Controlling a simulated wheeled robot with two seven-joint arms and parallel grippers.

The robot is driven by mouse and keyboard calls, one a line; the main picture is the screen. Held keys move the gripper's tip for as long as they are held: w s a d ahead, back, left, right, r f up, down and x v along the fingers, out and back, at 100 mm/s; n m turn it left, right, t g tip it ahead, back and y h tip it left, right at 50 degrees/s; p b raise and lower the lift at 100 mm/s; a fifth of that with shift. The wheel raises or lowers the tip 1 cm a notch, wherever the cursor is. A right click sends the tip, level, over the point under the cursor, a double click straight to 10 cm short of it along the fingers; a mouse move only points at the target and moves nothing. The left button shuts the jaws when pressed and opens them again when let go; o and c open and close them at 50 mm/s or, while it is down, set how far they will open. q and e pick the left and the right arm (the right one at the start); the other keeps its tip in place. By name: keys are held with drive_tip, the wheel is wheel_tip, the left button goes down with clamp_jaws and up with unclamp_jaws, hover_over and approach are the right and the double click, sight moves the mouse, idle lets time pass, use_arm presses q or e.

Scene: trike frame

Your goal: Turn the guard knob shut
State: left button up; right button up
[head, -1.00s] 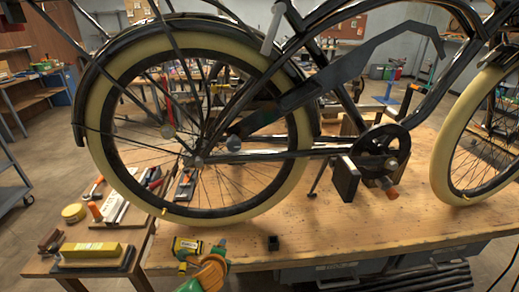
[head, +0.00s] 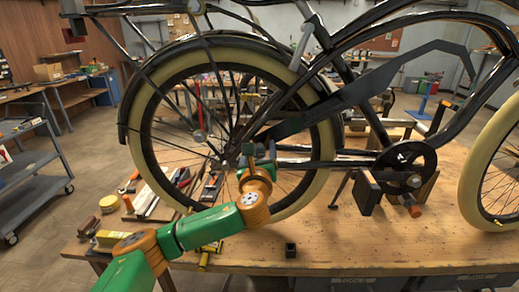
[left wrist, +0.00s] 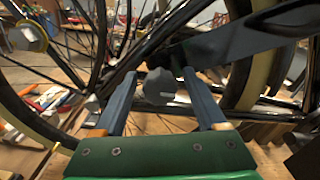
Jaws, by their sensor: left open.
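The guard knob (left wrist: 159,86) is a small grey faceted knob at the lower end of the dark chain guard (head: 350,98), near the rear wheel. In the head view my left gripper hides the knob. My left gripper (head: 260,150) is open in front of the rear hub area. In the left wrist view its two blue-grey fingers (left wrist: 159,76) stand on either side of the knob, with a gap visible on each side. I cannot tell how deep the knob sits between them. The guard (left wrist: 235,38) runs up and right behind it. My right gripper is not in view.
The bike stands on a wooden bench (head: 330,240). The rear wheel (head: 136,120) with its cream tyre, and the crank (head: 405,160), are close by. Tools and a yellow block (head: 112,238) lie at the bench's left.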

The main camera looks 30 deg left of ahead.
use_arm(q)
drive_tip(key=shift+w+f, duration=0.1)
clamp_jaws()
drive_tip(key=shift+n, duration=0.3)
drive_tip(key=n, duration=0.3)
drive_tip(key=shift+f, duration=0.1)
drive_tip(key=n+b, duration=0.1)
drive_tip(key=n, duration=0.4)
drive_tip(key=shift+n, duration=0.4)
drive_tip(key=n+b, duration=0.1)
drive_tip(key=n, duration=0.3)
drive_tip(key=shift+n, duration=2.2)
drive_tip(key=shift+f, duration=0.1)
